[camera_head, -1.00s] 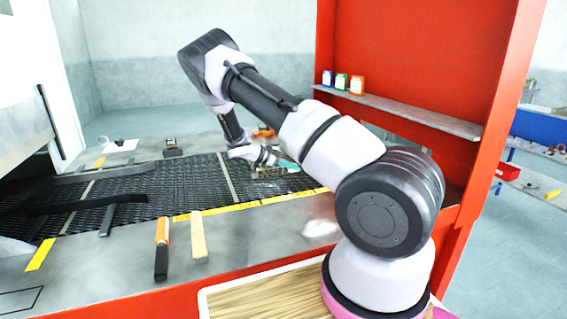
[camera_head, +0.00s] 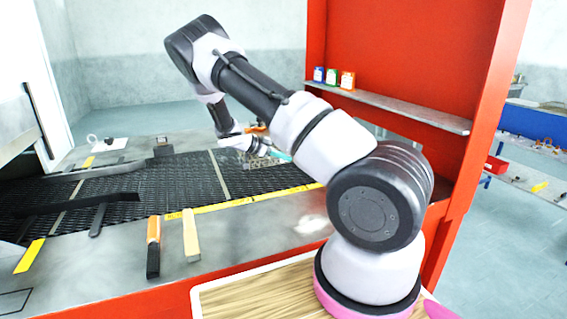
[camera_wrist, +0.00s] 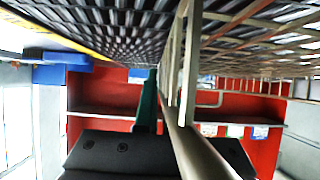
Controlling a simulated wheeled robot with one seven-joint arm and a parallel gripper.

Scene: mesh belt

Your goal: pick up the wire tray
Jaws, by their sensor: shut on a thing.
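The wire tray (camera_head: 262,163) is a small grid of thin metal wire at the far right part of the dark mesh belt (camera_head: 180,180). My gripper (camera_head: 277,154) is at its edge, with a teal finger showing. In the wrist view, the tray's wires (camera_wrist: 250,42) fill the upper right, and a rim bar runs down beside the teal finger of my gripper (camera_wrist: 160,105). The jaws are shut on the tray's rim. The other finger is mostly hidden by the rim. I cannot tell how far the tray is above the belt.
An orange-and-black handled tool (camera_head: 154,245) and a pale wooden block (camera_head: 190,235) lie on the metal front ledge. Small bottles (camera_head: 333,78) stand on a shelf against the red panel (camera_head: 400,60). A dark bar (camera_head: 97,220) lies at the belt's left.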

